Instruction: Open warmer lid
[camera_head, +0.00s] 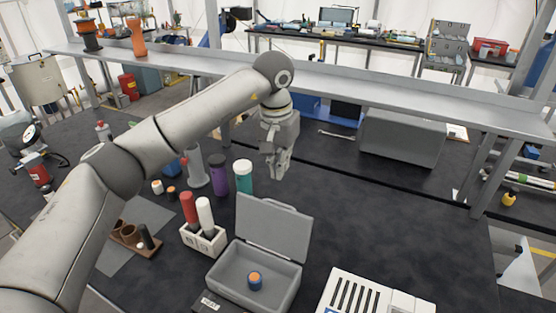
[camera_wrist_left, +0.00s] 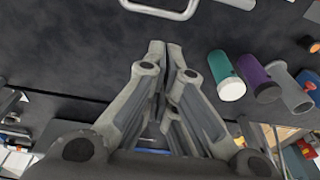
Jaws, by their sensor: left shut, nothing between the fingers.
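The warmer (camera_head: 253,275) is a grey box on the dark table in the head view. Its lid (camera_head: 272,226) stands raised at the back, leaning slightly, so the inside shows. A small orange and blue cylinder (camera_head: 255,281) is inside it. My left gripper (camera_head: 277,172) is beyond the lid's upper edge, pointing down, apart from the lid. It is shut and empty; its fingertips meet in the left wrist view (camera_wrist_left: 167,46). A light handle (camera_wrist_left: 160,10) shows at the top edge of that view, clear of the fingers. My right gripper is not in view.
Teal (camera_head: 243,176) and purple (camera_head: 218,174) cylinders stand left of my left gripper. A white holder (camera_head: 204,240) with red and white bottles stands left of the warmer. A white slotted rack (camera_head: 372,297) is at its right.

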